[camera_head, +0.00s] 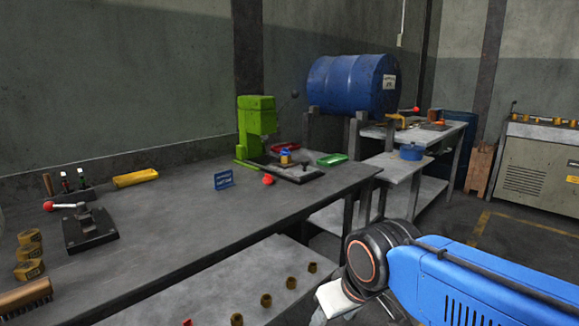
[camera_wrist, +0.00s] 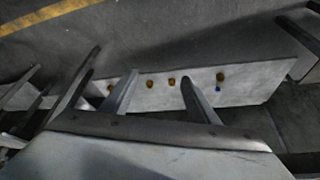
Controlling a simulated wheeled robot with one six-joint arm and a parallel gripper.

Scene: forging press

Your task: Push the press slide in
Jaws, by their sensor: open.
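The green press (camera_head: 256,125) stands toward the far end of the grey workbench in the head view. A dark slide plate (camera_head: 300,173) extends from its base toward the front right. A blue and yellow piece (camera_head: 286,157) sits at the plate by the press. A red ball knob (camera_head: 268,180) is at the plate's near left side. My gripper (camera_wrist: 158,92) shows in the wrist view with two fingers spread and nothing between them. It is apart from the press and slide. The press is not seen in the wrist view.
A light shelf (camera_wrist: 250,80) with several brass pieces lies beyond my fingers in the wrist view.

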